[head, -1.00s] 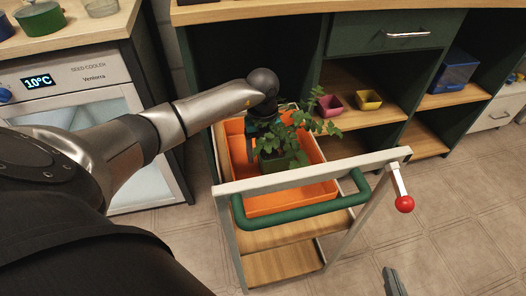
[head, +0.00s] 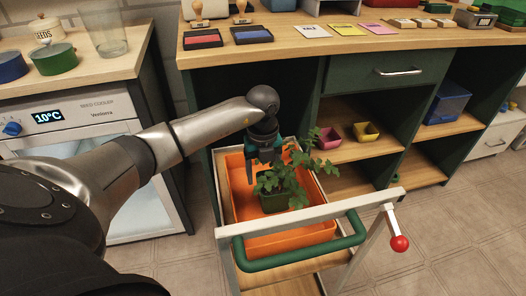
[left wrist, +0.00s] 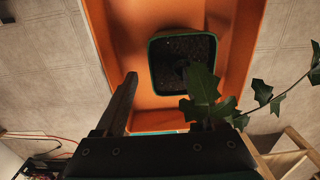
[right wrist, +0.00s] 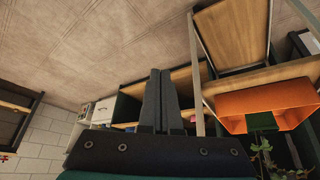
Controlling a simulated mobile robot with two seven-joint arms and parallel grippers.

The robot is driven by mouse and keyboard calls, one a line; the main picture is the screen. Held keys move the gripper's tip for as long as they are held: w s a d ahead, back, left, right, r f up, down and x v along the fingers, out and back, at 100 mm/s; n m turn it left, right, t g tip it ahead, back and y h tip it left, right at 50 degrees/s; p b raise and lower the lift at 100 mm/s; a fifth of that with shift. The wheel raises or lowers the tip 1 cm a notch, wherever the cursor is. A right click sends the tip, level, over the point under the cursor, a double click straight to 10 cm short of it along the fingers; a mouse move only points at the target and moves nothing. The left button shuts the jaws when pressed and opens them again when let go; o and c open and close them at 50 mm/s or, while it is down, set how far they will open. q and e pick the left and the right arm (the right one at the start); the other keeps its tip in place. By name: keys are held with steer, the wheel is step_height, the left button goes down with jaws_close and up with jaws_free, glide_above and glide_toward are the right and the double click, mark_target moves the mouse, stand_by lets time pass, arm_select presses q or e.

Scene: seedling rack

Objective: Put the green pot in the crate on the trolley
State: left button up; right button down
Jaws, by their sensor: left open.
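The green pot (head: 274,202) with a leafy plant stands upright inside the orange crate (head: 312,222) on the trolley (head: 224,233). In the left wrist view the pot (left wrist: 183,82) shows from above, with dark soil, on the crate's floor (left wrist: 125,30). My left gripper (head: 264,170) is open above the pot, beside the plant's leaves, and holds nothing. Its fingers (left wrist: 160,103) are spread in the left wrist view, one partly behind leaves, apart from the pot. My right gripper (right wrist: 161,98) is shut and empty, pointing toward the trolley and shelves; it is outside the head view.
The trolley has a green handle (head: 300,253) and a red-knobbed lever (head: 399,243). Behind it is a shelf unit with a pink pot (head: 328,139) and a yellow pot (head: 365,131). A cooler (head: 85,150) stands at the left. Floor is clear to the right.

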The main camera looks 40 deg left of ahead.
arm_select(q)
step_height(320, 180, up, 5)
steer(key=shift+f+p, duration=0.2)
steer(key=shift+p, duration=0.75)
steer(key=shift+r+p, duration=0.3)
steer(key=shift+r, duration=0.55)
arm_select(e)
steer(key=shift+g+h, duration=0.3)
steer(key=shift+g, duration=0.5)
steer(key=shift+s+d+f, duration=0.15)
steer(key=shift+f, duration=0.6)
steer(key=shift+s+d+f, duration=0.1)
steer(key=shift+d+f, duration=0.1)
steer(key=shift+f, duration=0.5)
steer(key=shift+s+d+f, duration=0.15)
steer(key=shift+f, duration=0.6)
